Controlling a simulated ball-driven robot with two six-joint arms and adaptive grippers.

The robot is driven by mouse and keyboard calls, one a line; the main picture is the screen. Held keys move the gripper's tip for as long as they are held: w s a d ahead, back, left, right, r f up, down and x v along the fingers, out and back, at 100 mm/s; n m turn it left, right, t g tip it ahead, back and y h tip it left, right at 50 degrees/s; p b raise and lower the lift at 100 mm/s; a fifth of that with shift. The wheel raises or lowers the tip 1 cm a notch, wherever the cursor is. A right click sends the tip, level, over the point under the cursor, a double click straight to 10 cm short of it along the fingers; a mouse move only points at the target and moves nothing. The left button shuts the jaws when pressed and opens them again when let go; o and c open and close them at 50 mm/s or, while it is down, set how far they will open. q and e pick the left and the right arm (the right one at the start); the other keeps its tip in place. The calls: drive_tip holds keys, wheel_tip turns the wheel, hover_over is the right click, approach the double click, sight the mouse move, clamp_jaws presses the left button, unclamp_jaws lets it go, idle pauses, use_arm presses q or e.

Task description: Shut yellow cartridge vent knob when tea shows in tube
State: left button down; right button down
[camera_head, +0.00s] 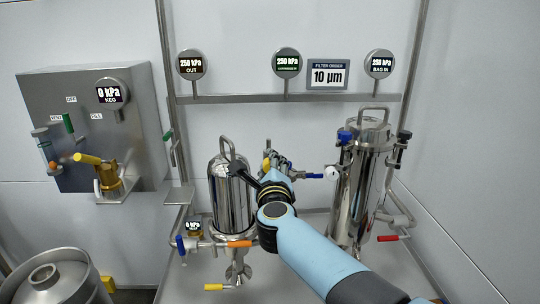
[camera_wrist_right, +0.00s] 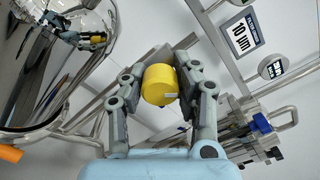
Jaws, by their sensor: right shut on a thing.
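The yellow knob (camera_wrist_right: 160,84) sits between the two fingers of my right gripper (camera_wrist_right: 160,90) in the wrist view, and the gripper is shut on it. In the head view my right gripper (camera_head: 262,172) reaches to the upper side of the polished cartridge housing (camera_head: 232,200), where a small yellow part (camera_head: 266,163) shows past its fingers. I cannot make out a tube or tea in it at this knob; my gripper and arm cover part of that area. My left gripper is not in view.
A taller steel housing (camera_head: 358,190) with a blue knob (camera_head: 345,136) stands to the right. Gauges line the rail above; a sign (camera_head: 328,74) reads 10 µm. A keg panel (camera_head: 95,130) is at left, a keg (camera_head: 55,284) below. Orange (camera_head: 240,243) and red (camera_head: 388,238) handles stick out low.

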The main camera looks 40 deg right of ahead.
drive_tip(key=n+p, duration=0.3)
drive_tip(key=n, duration=0.1)
drive_tip(key=shift+r+n, duration=0.15)
drive_tip(key=shift+n, duration=0.15)
drive_tip(key=shift+n+p, duration=1)
drive_tip(key=shift+n, duration=0.5)
drive_tip(key=shift+f, duration=0.2)
drive_tip(key=c, duration=0.9)
unclamp_jaws()
drive_tip(key=shift+c, duration=0.2)
drive_tip(key=shift+a, duration=0.1)
drive_tip(key=v, duration=1.2)
